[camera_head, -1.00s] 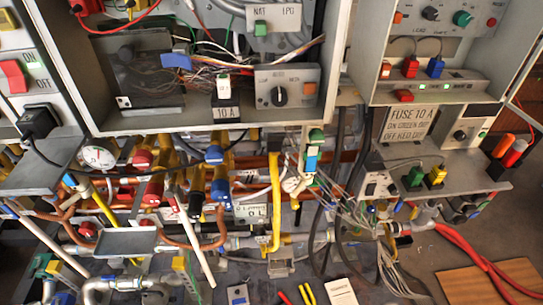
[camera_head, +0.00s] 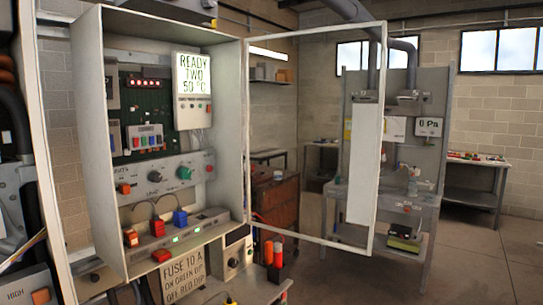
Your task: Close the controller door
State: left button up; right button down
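The controller door (camera_head: 312,240) is a thin white frame around a clear pane. It stands swung wide open, hinged at the right edge of the controller cabinet (camera_head: 117,150). The room behind shows through the pane. The open cabinet shows a green circuit board (camera_head: 140,100), a white display reading "READY TWO 50 °C" (camera_head: 193,75), a panel with knobs (camera_head: 165,178) and a lower shelf with red and blue plugs (camera_head: 180,218). Neither of my grippers is in the head view.
A grey test stand (camera_head: 424,130) with a "0 Pa" display stands behind the door. A table (camera_head: 473,180) is at the far right, with open floor (camera_head: 480,265) before it.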

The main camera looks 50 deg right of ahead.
aim_at(368, 121)
jog(key=l+u, duration=0.1)
jog(key=l, duration=0.85)
jog(key=l+u, duration=0.15)
jog(key=l, duration=0.35)
jog(key=k+l+u, duration=0.1)
jog(key=l, duration=0.35)
jog(key=k+l, duration=0.1)
jog(key=l, duration=0.35)
jog(key=l+u, duration=0.15)
jog(key=l, duration=0.35)
jog(key=k+l+u, duration=0.1)
jog(key=l, duration=0.35)
jog(key=k+l, duration=0.15)
jog(key=l, duration=0.3)
jog(key=l+z, duration=0.15)
jog(key=z, duration=0.25)
jog(key=k, duration=0.05)
